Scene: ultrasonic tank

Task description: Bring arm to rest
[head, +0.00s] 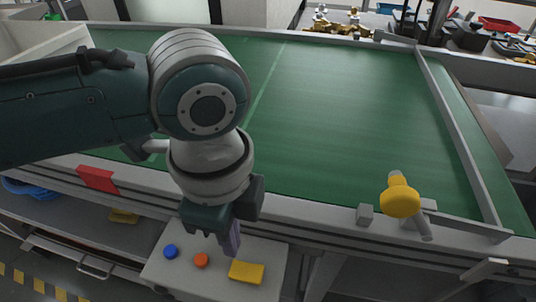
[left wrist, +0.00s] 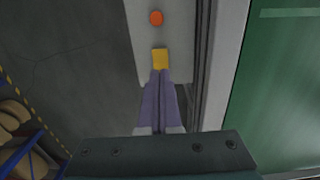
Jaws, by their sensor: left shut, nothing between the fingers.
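My left arm comes in from the left in the head view, over the near edge of the green table. My left gripper (head: 230,240) points down above a pale control panel. In the left wrist view its two purple fingers (left wrist: 160,78) are closed together with nothing between them. The panel (head: 220,276) carries a blue button (head: 171,251), an orange button (head: 201,260) and a yellow block (head: 246,271). The yellow block (left wrist: 160,58) shows just beyond the fingertips in the left wrist view; I cannot tell whether they touch it. My right gripper is not in view.
The green surface (head: 340,110) is bare, with raised grey rails (head: 450,120). A yellow-topped lever (head: 400,202) stands at its near right edge. A red plate (head: 97,178) is on the near rail. Brass parts (head: 335,20) lie at the back.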

